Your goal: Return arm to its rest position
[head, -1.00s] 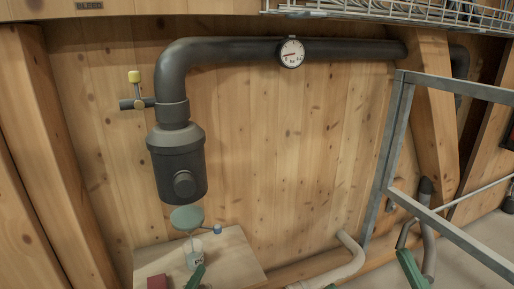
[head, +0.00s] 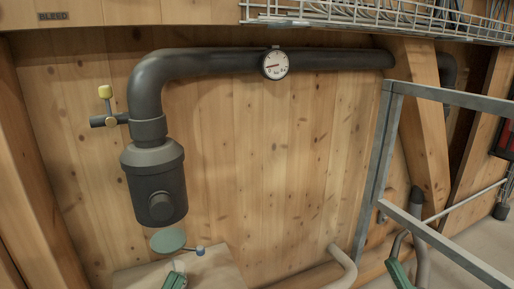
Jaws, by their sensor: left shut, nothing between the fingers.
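My left gripper (head: 174,279) shows only as a green tip at the bottom edge, in front of a small pale jar (head: 180,266). It is shut and empty. Most of it and its arm lie below the picture. I cannot tell whether it touches the jar.
A metal frame (head: 372,180) stands right.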

